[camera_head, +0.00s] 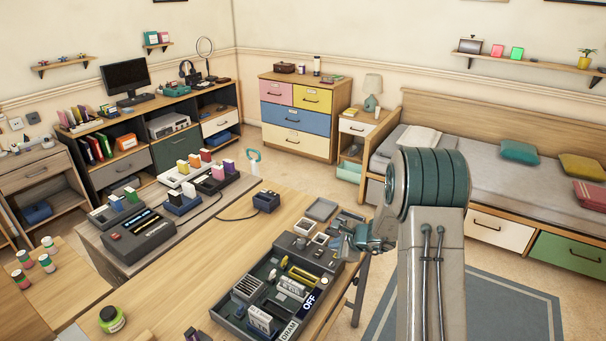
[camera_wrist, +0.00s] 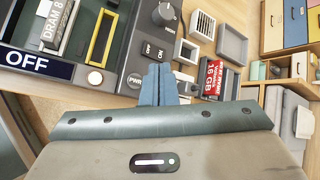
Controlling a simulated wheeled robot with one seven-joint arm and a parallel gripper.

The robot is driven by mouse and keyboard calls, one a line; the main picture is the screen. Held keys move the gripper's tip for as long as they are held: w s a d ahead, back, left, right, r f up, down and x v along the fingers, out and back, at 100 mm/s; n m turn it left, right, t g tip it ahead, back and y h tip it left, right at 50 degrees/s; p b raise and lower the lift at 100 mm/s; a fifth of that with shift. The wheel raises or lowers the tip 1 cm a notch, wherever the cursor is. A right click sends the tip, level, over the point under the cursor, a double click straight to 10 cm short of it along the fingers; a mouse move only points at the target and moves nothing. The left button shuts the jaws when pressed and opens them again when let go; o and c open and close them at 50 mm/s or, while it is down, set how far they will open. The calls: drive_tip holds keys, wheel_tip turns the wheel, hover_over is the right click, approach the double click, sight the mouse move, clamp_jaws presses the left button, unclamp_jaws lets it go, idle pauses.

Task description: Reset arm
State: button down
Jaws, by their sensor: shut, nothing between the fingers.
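My arm rises at the right of the head view, with its green-ringed joint in front of the bed. My gripper (camera_head: 347,246) hangs over the right edge of the wooden table (camera_head: 215,262), beside the dark device case. In the wrist view my gripper's blue-grey fingers (camera_wrist: 159,84) are together with nothing between them. They are close to the panel with the PWR and ON/OFF buttons and a round knob (camera_wrist: 165,14). Whether the fingertips touch the panel I cannot tell.
The dark case (camera_head: 228,316) holds several modules, with an OFF label (camera_wrist: 38,64) on its panel. A red 16 GB module (camera_wrist: 213,78) and small trays (camera_wrist: 232,44) lie near the fingers. A green-lidded jar (camera_head: 112,319) stands front left. The bed (camera_head: 480,182) is behind my arm.

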drive_tip(key=s+a+r+n+g, duration=0.2)
drive_tip(key=s+a+r+n, duration=0.2)
drive_tip(key=s+r+n, duration=0.35)
drive_tip(key=s+a+r+n+g, duration=0.1)
drive_tip(key=s+a+r+n, duration=0.25)
drive_tip(key=s+r, duration=0.6)
drive_tip(key=s+d+r+n+h, duration=0.1)
drive_tip(key=s+d+n+h, duration=0.1)
drive_tip(key=s, duration=0.7)
drive_tip(key=s+d+r+n+g+h, duration=0.1)
drive_tip(key=s+d+r+n+h, duration=0.1)
drive_tip(key=s+n, duration=0.5)
drive_tip(key=s+d+h, duration=0.1)
drive_tip(key=s+d, duration=0.1)
drive_tip(key=s, duration=0.1)
drive_tip(key=shift+s+d+r, duration=0.15)
drive_tip(key=shift+s+d, duration=0.1)
drive_tip(key=shift+d, duration=0.15)
